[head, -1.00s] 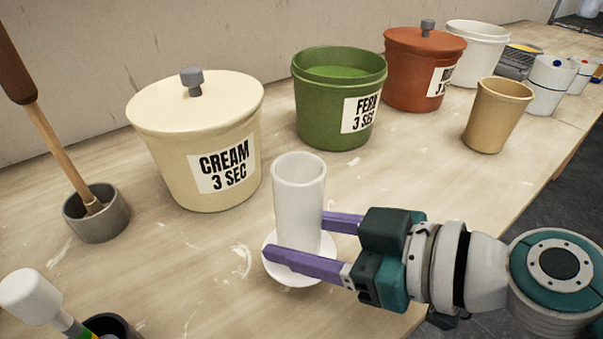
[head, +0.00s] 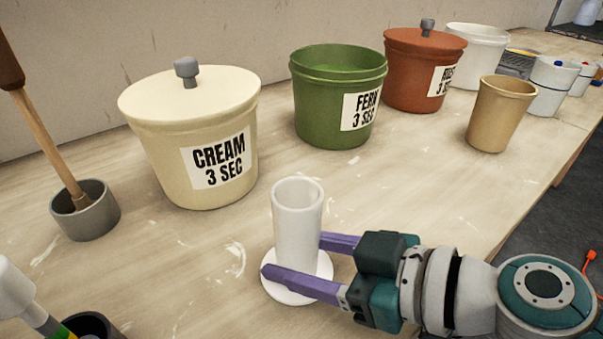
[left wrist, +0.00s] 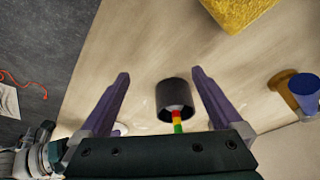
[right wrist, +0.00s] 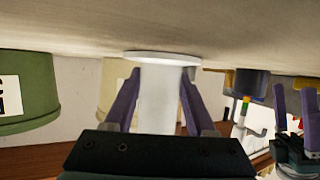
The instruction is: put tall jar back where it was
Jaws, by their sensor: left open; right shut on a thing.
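The tall jar (head: 298,225) is a plain white upright cylinder with a round white disc (head: 290,292) at its foot. My right gripper (head: 292,262) is shut on the jar's lower part, with one purple finger in front and one behind. The right wrist view also shows the jar (right wrist: 160,105) between the fingers, its disc close to the tabletop; I cannot tell whether it touches. My left gripper (left wrist: 160,88) is open. Past its fingers a dark cup (left wrist: 172,92) holds a stick with coloured bands. The left gripper also shows in the right wrist view (right wrist: 294,100).
A cream lidded bucket (head: 165,175) and an open green bucket (head: 315,115) stand behind the jar. A rust lidded bucket (head: 412,85) and tan cup (head: 497,120) are further right. A grey holder (head: 90,218) with a wooden-handled tool is left. Bare table surrounds the jar.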

